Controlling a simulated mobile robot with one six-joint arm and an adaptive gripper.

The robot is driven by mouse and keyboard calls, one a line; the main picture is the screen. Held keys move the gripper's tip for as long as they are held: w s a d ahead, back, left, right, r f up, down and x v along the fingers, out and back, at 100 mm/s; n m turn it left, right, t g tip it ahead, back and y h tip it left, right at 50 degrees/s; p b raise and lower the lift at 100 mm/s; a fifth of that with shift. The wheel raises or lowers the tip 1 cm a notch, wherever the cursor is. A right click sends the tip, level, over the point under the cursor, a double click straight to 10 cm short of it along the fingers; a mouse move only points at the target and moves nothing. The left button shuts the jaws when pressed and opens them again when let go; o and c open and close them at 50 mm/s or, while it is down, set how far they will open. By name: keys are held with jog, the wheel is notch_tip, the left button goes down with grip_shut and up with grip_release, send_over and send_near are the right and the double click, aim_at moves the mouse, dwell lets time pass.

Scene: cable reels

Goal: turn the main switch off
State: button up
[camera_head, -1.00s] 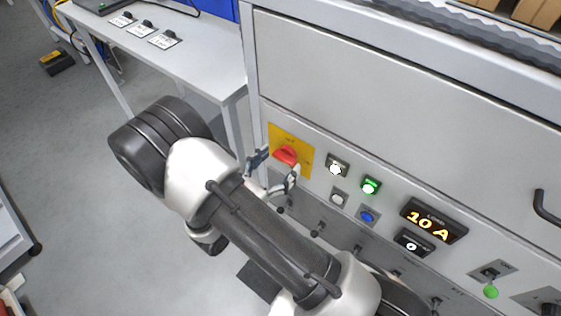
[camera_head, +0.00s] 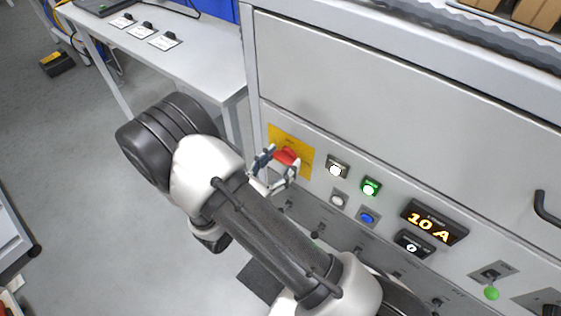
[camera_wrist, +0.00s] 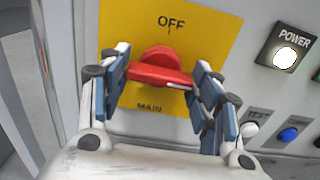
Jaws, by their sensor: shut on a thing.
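The main switch is a red rotary handle (camera_wrist: 160,70) on a yellow plate (camera_wrist: 215,30) marked OFF at the top; the lower lettering is partly hidden. In the wrist view its bar lies roughly level, tilted slightly down to the right. My gripper (camera_wrist: 158,85) is shut on the red handle, one finger at each end of the bar. In the head view the handle (camera_head: 287,156) shows between the fingers of my gripper (camera_head: 276,167), at the left end of the grey panel.
Right of the switch are a lit white POWER button (camera_head: 335,170), a lit green button (camera_head: 370,187), a blue button (camera_head: 367,217) and a display reading 10 A (camera_head: 434,223). A grey table (camera_head: 190,65) stands to the left.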

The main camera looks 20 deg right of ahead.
jog(key=shift+c, duration=0.6)
jog(key=shift+n, duration=0.3)
jog(key=n+p, duration=0.2)
jog(key=shift+r+n, duration=0.1)
jog(key=shift+n, duration=0.3)
jog(key=n+p, duration=0.3)
jog(key=n, duration=0.2)
jog(key=n+p, duration=0.1)
jog(key=n, duration=0.3)
jog(key=shift+n+p, duration=0.3)
jog(key=shift+n, duration=0.1)
jog(key=n+p, duration=0.1)
jog(key=n, duration=0.3)
jog(key=shift+n, duration=0.3)
